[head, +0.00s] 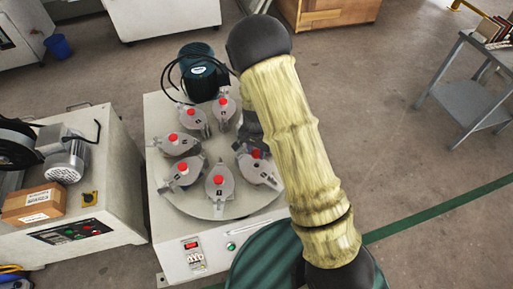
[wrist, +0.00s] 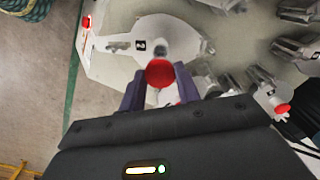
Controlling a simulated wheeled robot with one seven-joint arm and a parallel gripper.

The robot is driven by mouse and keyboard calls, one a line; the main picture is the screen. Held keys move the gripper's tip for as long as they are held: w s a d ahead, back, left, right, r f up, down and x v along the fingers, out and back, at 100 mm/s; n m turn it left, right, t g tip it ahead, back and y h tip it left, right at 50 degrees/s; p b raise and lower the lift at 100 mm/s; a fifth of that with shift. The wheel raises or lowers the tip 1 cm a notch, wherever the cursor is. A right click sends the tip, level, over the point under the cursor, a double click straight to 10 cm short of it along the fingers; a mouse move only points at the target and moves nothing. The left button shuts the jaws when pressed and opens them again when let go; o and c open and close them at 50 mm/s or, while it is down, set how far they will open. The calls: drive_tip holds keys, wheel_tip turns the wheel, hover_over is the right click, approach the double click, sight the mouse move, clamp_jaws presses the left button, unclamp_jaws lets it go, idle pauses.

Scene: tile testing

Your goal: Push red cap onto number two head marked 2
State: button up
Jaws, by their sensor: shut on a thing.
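The head marked 2 (wrist: 142,47) is a pale grey round piece with a black number label, in the upper middle of the wrist view. A red cap (wrist: 159,72) sits between the two dark purple fingers of my gripper (wrist: 160,78), which is shut on it. The cap overlaps the near edge of the head; I cannot tell whether it touches the post there. In the head view, a red cap (head: 256,153) shows at a head (head: 262,170) on the right of the round plate, beside my arm. My arm hides most of the gripper there.
The round plate (head: 205,206) on the white machine (head: 172,225) carries several other grey heads with red caps. A dark teal motor (head: 197,75) with black cables stands behind. Another machine with a cardboard box (head: 35,203) is at left; a grey metal table (head: 470,85) is at right.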

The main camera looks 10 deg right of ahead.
sight(257, 152)
drive_tip(key=shift+f, duration=0.15)
wheel_tip(257, 152, down, 4)
drive_tip(key=b, duration=0.4)
drive_tip(key=shift+w+r, duration=0.1)
drive_tip(key=shift+r, duration=0.15)
drive_tip(key=shift+f+b, duration=0.4)
drive_tip(key=shift+f, duration=0.45)
drive_tip(key=shift+d+p, duration=0.1)
drive_tip(key=shift+p, duration=0.2)
idle(0.3)
idle(0.5)
drive_tip(key=shift+f, duration=0.75)
idle(1.4)
